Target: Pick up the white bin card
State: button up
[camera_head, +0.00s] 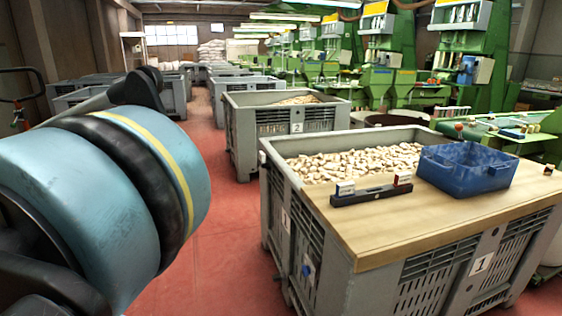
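White cards are on the grey bins: one marked "1" (480,264) on the near side of the front bin (420,290), another (285,218) on its left side. A third card marked "2" (297,128) is on the bin behind. I cannot tell which one the task means. Parts of my arm fill the left of the head view, but my gripper does not show.
A wooden board (440,222) covers part of the front bin, beside many corks (350,162). On it are a blue crate (466,170) and a dark bar (370,195) with small red-and-white and blue-and-white blocks. Red floor (215,235) is clear left of the bins.

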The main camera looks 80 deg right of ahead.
aim_at(262, 156)
jog(key=z, duration=2.2)
jog(key=i, duration=1)
jog(key=u, duration=0.05)
